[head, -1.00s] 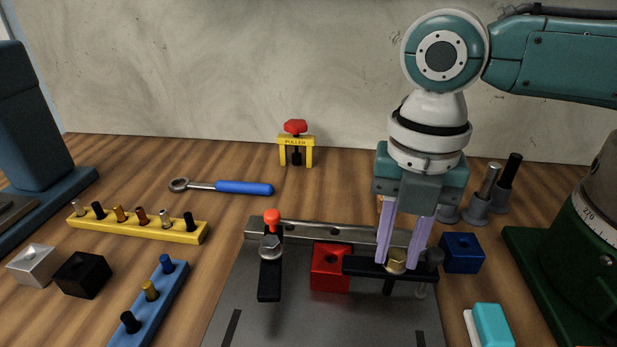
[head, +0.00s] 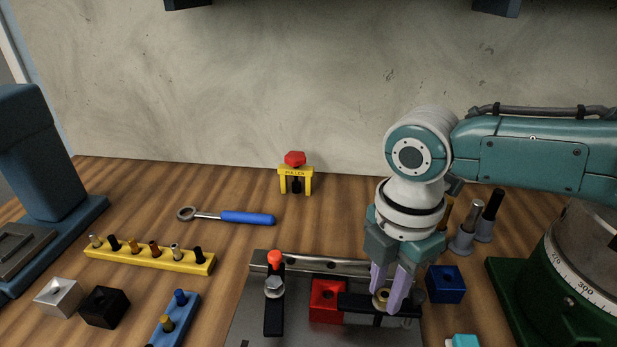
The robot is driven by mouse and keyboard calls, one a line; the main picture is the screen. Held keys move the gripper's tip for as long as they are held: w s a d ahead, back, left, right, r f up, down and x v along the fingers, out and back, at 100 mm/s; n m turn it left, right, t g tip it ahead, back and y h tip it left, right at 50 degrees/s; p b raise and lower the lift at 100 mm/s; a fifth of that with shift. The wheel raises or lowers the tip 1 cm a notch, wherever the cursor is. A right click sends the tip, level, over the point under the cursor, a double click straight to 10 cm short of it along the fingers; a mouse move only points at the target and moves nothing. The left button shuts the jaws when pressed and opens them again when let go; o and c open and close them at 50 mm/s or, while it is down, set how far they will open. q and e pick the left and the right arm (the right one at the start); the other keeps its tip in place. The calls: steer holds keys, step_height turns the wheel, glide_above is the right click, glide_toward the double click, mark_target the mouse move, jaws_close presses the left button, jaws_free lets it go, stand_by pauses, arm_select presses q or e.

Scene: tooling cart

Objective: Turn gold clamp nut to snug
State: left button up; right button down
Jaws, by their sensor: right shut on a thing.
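The gold clamp nut (head: 381,298) sits on the black clamp strap (head: 355,303) at the right of the grey fixture plate (head: 260,330). My right gripper (head: 388,300) points down at it and is shut on the nut, with its two lilac fingers on either side; the fingers partly hide the nut. The strap reaches left onto the red block (head: 325,300), which has a hole in its top. My left gripper is not in view.
A second clamp (head: 274,288) with a red-tipped post stands left of the red block. A blue block (head: 445,284) and a green-based rotary table (head: 545,290) lie to the right. A blue-handled wrench (head: 245,217) and a yellow puller (head: 295,178) lie behind.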

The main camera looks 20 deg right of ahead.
steer(key=m+p, duration=0.1)
steer(key=m, duration=0.1)
steer(key=m+p, duration=0.1)
steer(key=shift+r+m, duration=0.2)
steer(key=shift+m, duration=0.2)
steer(key=m+p, duration=0.1)
steer(key=m, duration=0.2)
steer(key=shift+m+p, duration=0.3)
steer(key=m+p, duration=0.1)
steer(key=m, duration=0.3)
steer(key=shift+f+m+p, duration=0.1)
steer(key=shift+m+p, duration=0.5)
steer(key=shift+m, duration=0.8)
steer(key=c, duration=0.9)
jaws_free()
steer(key=shift+f, duration=0.1)
step_height(320, 180, up, 9)
steer(key=p, duration=0.3)
steer(key=shift+f, duration=0.2)
steer(key=shift+r+p, duration=0.3)
steer(key=shift+r, duration=0.4)
